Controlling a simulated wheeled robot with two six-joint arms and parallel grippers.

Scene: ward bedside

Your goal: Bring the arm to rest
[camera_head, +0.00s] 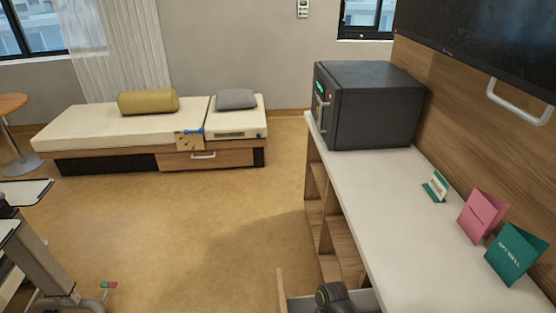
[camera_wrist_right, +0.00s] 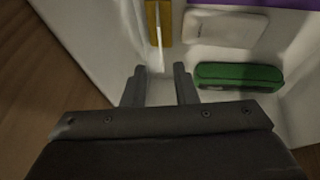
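My right gripper (camera_wrist_right: 160,84) shows in the right wrist view with its two dark fingers apart and nothing between them. It points into a white-walled space, which looks like an open drawer or box; a green case (camera_wrist_right: 239,77) lies just beyond and to the right of the fingers. In the head view a dark part of my right arm shows at the bottom edge, beside the white counter; the gripper itself is hidden there. My left gripper is not in view.
The white counter (camera_head: 395,190) carries a black safe-like box (camera_head: 372,105), a pink card (camera_head: 482,215), a teal card (camera_head: 515,254) and a small green-white sign (camera_head: 435,186). A yellow item (camera_wrist_right: 158,22) and white packet (camera_wrist_right: 211,28) lie near the green case.

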